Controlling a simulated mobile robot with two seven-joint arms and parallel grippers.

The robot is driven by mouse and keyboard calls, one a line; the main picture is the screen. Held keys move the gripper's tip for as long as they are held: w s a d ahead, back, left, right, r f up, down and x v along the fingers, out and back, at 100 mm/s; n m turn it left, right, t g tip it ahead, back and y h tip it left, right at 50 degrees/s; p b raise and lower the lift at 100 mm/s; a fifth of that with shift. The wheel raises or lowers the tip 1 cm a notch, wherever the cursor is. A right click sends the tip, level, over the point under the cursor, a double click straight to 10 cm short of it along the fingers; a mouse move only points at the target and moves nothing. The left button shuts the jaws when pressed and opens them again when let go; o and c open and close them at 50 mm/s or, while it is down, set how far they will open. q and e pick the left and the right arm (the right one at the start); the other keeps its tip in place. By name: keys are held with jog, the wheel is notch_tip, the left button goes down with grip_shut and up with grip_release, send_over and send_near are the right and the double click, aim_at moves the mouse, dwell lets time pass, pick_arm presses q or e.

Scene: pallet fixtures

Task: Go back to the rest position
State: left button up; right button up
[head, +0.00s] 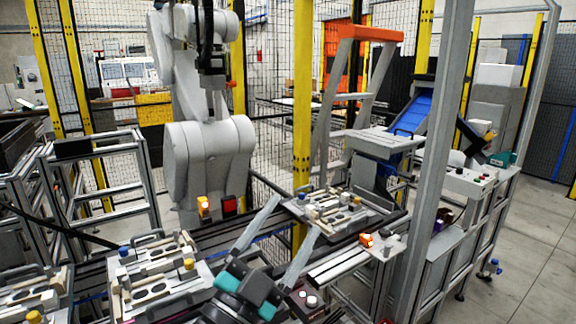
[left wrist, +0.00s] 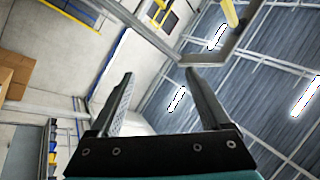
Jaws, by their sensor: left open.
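My left gripper (head: 298,214) rises from the bottom middle of the head view, a dark and teal body with two long grey fingers. The fingers are spread apart with nothing between them. In the left wrist view the gripper (left wrist: 159,74) is also open and empty, and it points up at the ceiling and upper wall. In the head view its fingers overlap the near side of a pallet fixture (head: 345,211); I cannot tell any contact. My right gripper is not in view.
More pallet fixtures (head: 158,283) lie on the conveyor at the lower left. A large grey industrial arm (head: 208,152) stands behind. A metal post (head: 440,140) and a button console (head: 468,182) are at the right. Clear floor (head: 535,240) shows at far right.

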pick_arm(q)
jog(key=s+a+f+n+g+y, duration=0.25)
jog(key=a+f+n+y, duration=0.4)
jog(key=f, duration=0.35)
jog(key=s+a+f+n+g+y, duration=0.1)
jog(key=a+f+n+g+y, duration=0.2)
jog(key=a+f+n+y, duration=0.5)
jog(key=s+a+f+m+g+h, duration=0.1)
jog(key=s+f+g, duration=0.5)
jog(key=s, duration=0.4)
jog(key=s+a+f+m+g+h, duration=0.1)
jog(key=s+f+g, duration=0.3)
jog(key=s+f, duration=0.5)
notch_tip(320, 180, down, 25)
jog(key=s+g+b, duration=0.2)
jog(key=b, duration=0.2)
jog(key=s+a+f+b, duration=0.2)
jog(key=s+f+b, duration=0.1)
jog(key=s+f, duration=1.3)
jog(key=shift+f+g, duration=0.35)
jog(key=shift+f, duration=0.55)
